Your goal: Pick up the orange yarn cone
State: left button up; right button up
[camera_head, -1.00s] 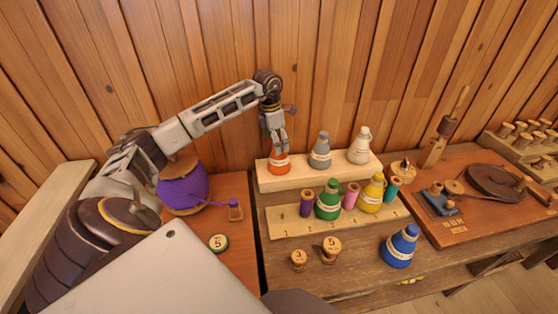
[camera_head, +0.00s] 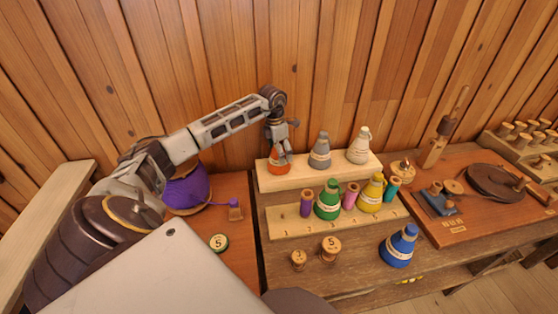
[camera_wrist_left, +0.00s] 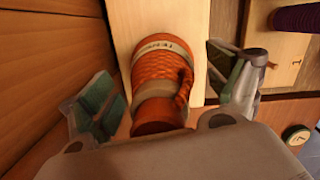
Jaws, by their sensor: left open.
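The orange yarn cone (camera_head: 279,166) stands at the left end of the raised back shelf, with its upper part covered by my gripper in the head view. In the left wrist view the orange cone (camera_wrist_left: 161,85) shows its ribbed orange body, a pale label band and a loose strand on its right side. My left gripper (camera_head: 278,148) is over the cone from above. In the wrist view its open fingers (camera_wrist_left: 165,95) stand on either side of the cone, with gaps visible on both sides. My right gripper is not in view.
A grey cone (camera_head: 320,152) and a white cone (camera_head: 359,148) stand to the right on the same shelf (camera_head: 300,180). Green (camera_head: 328,201) and yellow (camera_head: 373,195) cones stand on the lower numbered step. The wooden wall is close behind. A purple spool (camera_head: 187,190) sits below my left arm.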

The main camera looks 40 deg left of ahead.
pick_arm(q)
jog(key=shift+c, duration=0.3)
jog(key=c, duration=1.4)
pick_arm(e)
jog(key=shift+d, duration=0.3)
pick_arm(q)
jog(key=shift+o, duration=0.2)
jog(key=shift+r, duration=0.2)
jog(key=shift+r, duration=4.85)
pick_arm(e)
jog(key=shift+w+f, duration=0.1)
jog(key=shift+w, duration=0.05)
pick_arm(q)
jog(key=shift+w+r, duration=0.1)
jog(key=shift+r, duration=0.05)
